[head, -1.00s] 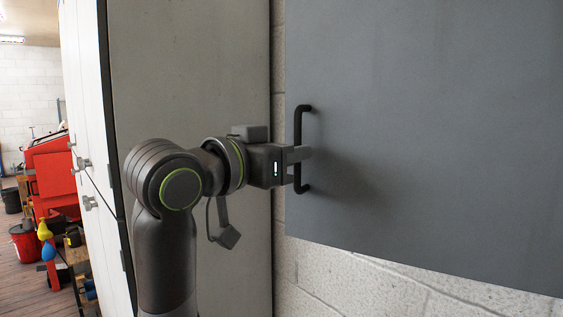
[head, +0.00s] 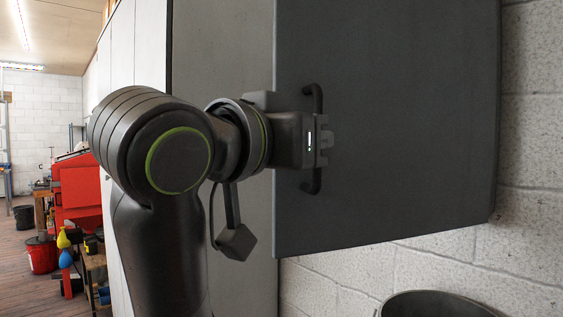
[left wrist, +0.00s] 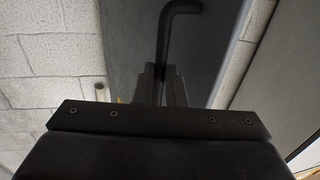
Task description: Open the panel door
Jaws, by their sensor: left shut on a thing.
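The panel door (head: 410,150) is a flat grey metal sheet with a dark bar handle (head: 316,98) near its left edge. Its left edge stands out from the wall, so it is partly open, with the right edge nearer the wall. My left gripper (head: 324,143) is shut on the handle at its middle, hiding that part. In the left wrist view the fingers (left wrist: 161,86) close at the bar, and the bent end of the handle (left wrist: 166,32) shows beyond them. What lies behind the door is hidden in the head view. My right gripper is in neither view.
A tall grey cabinet (head: 220,65) stands left of the door, behind my left arm. A pale block wall (head: 535,130) lies to the right. A round dark bin (head: 435,304) stands below the door. Red equipment (head: 78,190) and a red bucket (head: 42,256) are far left.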

